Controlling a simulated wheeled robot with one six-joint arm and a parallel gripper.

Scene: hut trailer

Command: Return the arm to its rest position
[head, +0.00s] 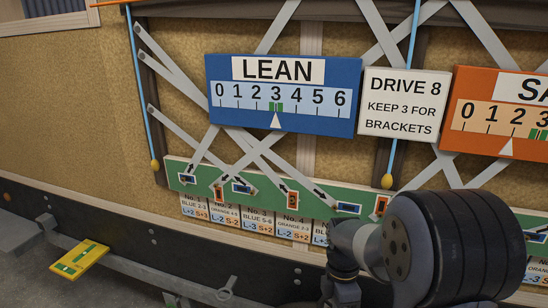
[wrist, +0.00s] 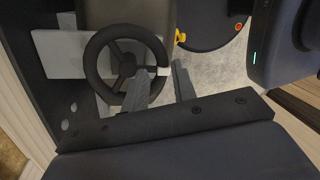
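My gripper (wrist: 163,70) shows in the wrist view as two grey fingers, set apart with nothing seen between them. It points down at pale ground beside a black spoked wheel (wrist: 126,62). In the head view my arm's thick dark links fill the lower right, bent in front of the wall's green strip; the gripper's fingers are not seen there.
The blue LEAN board (head: 282,95) has its white pointer at 3, by the green mark. The orange board (head: 500,110) is at right, its pointer near 2. A green strip (head: 260,200) carries small tags behind my arm. A yellow level (head: 80,258) lies lower left.

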